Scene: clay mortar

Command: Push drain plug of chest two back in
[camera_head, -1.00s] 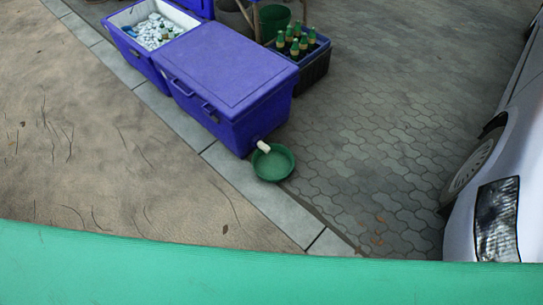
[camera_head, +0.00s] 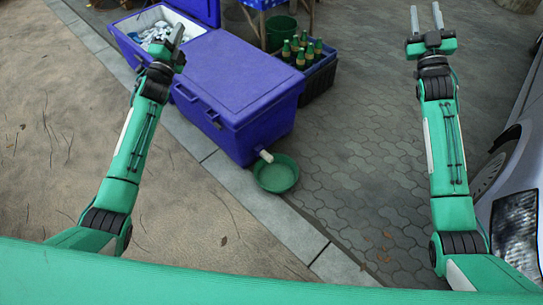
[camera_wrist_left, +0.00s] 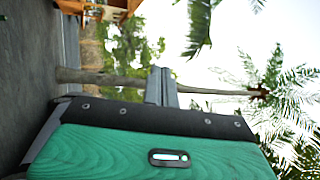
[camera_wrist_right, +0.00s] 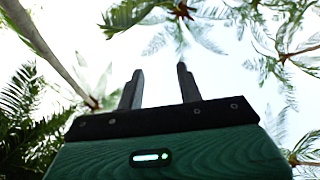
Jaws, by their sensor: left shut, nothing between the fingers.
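A closed blue chest (camera_head: 235,80) stands on the kerb line in the head view. A white drain plug (camera_head: 267,156) sticks out low on its near end, above a round green basin (camera_head: 277,174) on the paving. Which chest counts as chest two I cannot tell; an open blue chest (camera_head: 128,47) with ice stands behind it. My left gripper (camera_head: 176,36) is raised before the chests, its fingers together; they also show in the left wrist view (camera_wrist_left: 160,86). My right gripper (camera_head: 426,22) is raised over the paving at right, fingers apart and empty, as in the right wrist view (camera_wrist_right: 158,85).
A dark crate (camera_head: 318,75) with several green bottles stands right of the closed chest. A green bucket (camera_head: 281,32) is behind it. A silver car (camera_head: 515,215) stands at the right edge. Paving between basin and car is clear.

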